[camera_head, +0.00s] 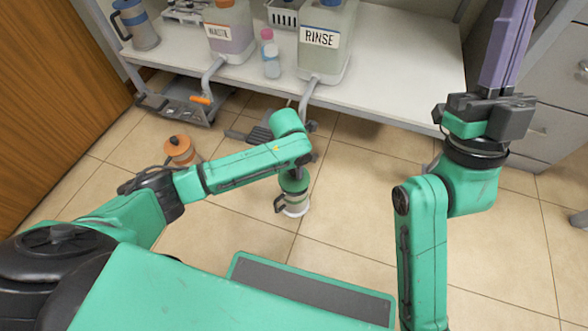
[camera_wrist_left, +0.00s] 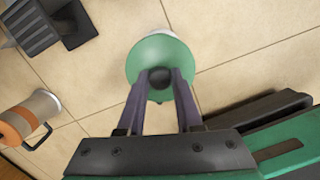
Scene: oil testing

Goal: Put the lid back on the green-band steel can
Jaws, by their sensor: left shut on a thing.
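The green-band steel can (camera_head: 294,207) stands on the tiled floor, with a dark handle on its left side. Its green lid (camera_wrist_left: 150,55) has a black knob (camera_wrist_left: 159,78) on top. My left gripper (camera_wrist_left: 160,80) points down with its fingers shut on this knob. In the wrist view the lid covers most of the can, and a pale part of the can (camera_wrist_left: 166,33) shows past its edge. I cannot tell whether the lid touches the can's rim. In the head view my arm partly hides the lid. My right gripper (camera_head: 508,45) points upward at the right, away from the can.
An orange-banded can (camera_head: 180,150) stands on the floor to the left; it also shows in the wrist view (camera_wrist_left: 30,115). A bench (camera_head: 400,85) with a waste container (camera_head: 230,35), a rinse container (camera_head: 325,45) and small bottles is behind. Floor right of the can is clear.

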